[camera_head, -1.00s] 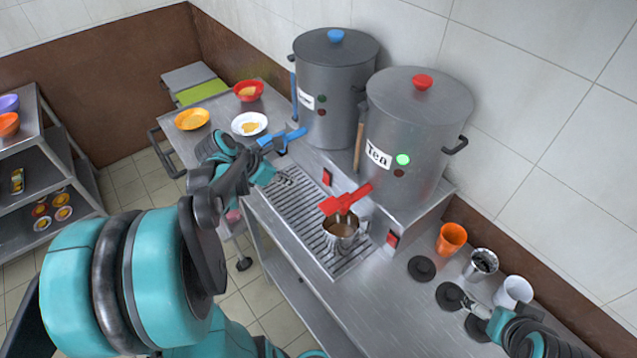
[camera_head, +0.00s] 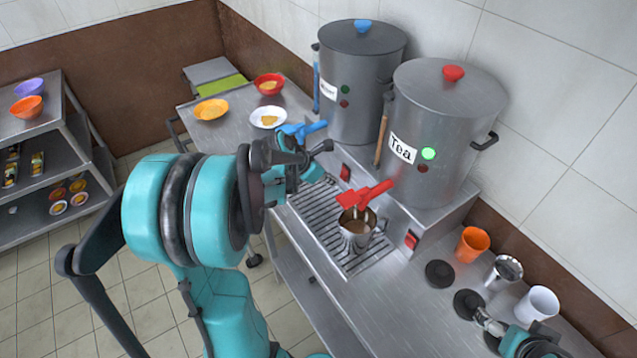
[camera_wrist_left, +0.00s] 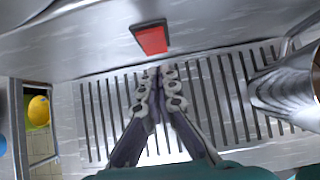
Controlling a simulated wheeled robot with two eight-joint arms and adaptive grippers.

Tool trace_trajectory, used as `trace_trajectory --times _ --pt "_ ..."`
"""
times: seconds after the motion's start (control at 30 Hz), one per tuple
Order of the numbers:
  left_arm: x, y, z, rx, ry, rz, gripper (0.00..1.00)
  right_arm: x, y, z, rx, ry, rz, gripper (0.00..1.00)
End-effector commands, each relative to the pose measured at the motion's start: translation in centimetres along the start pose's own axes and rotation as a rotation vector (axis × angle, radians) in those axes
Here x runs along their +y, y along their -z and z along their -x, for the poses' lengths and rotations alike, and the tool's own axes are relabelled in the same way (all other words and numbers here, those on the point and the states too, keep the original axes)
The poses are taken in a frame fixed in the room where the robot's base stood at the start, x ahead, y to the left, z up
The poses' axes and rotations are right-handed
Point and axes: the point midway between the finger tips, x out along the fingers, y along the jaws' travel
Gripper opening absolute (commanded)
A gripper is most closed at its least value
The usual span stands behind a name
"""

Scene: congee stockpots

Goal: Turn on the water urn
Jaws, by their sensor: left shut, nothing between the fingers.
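The water urn (camera_head: 358,85) is the grey pot with the blue lid knob at the back. Its label is partly readable, and its green and red lamps look dim. A red switch (camera_head: 345,173) sits on the stand below it and also shows in the left wrist view (camera_wrist_left: 150,38). My left gripper (camera_head: 318,172) is shut and empty over the drip grate, just in front of that switch. In the left wrist view its fingertips (camera_wrist_left: 160,74) point at the switch with a small gap. My right gripper (camera_head: 486,316) is low at the right, near the cups.
The tea urn (camera_head: 447,135) has a lit green lamp and its own red switch (camera_head: 411,240). A metal pitcher (camera_head: 356,238) with brown liquid stands on the grate (camera_head: 340,262) under the red tap (camera_head: 365,195). Orange (camera_head: 472,245) and white (camera_head: 537,304) cups stand right.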

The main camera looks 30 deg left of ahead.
Motion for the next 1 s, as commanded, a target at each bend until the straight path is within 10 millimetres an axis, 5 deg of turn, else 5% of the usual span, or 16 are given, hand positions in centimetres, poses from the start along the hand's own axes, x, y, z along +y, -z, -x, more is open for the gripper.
trace_trajectory --times 1.0 --pt "0.0 -1.8 -1.5 0.000 0.000 0.000 0.00 0.0 -0.2 -0.3 0.000 0.000 0.000 0.93"
